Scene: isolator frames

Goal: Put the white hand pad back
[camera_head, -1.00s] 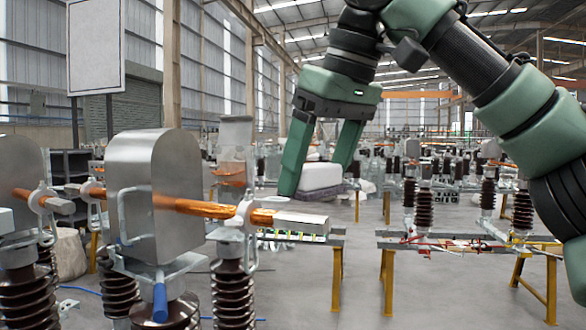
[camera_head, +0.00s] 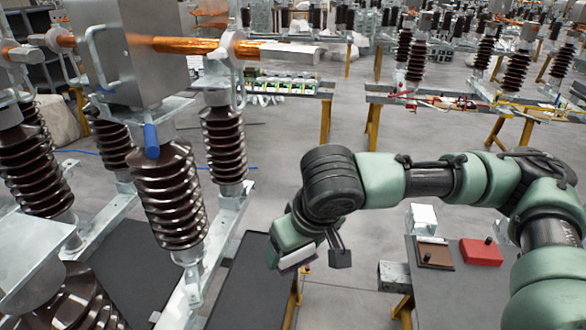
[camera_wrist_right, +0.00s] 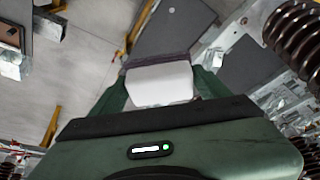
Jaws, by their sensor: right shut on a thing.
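The white hand pad (camera_wrist_right: 160,85) is clamped between the two green fingers of my right gripper (camera_wrist_right: 158,92) in the right wrist view. A dark purplish layer shows along its far edge. In the head view my right gripper (camera_head: 290,258) hangs low in the middle, pointing down and left, and only a pale edge of the pad (camera_head: 297,259) shows by its fingers. The gripper is above the floor gap and dark-topped table beside the insulator stand. My left gripper is out of view.
Brown ribbed insulators (camera_head: 170,195) with a copper bar (camera_head: 190,45) stand at the left. A dark-topped table (camera_head: 240,285) is below. On the right, a grey table (camera_head: 450,290) carries a brown board (camera_head: 435,257), a red block (camera_head: 481,252) and a metal box (camera_head: 423,220).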

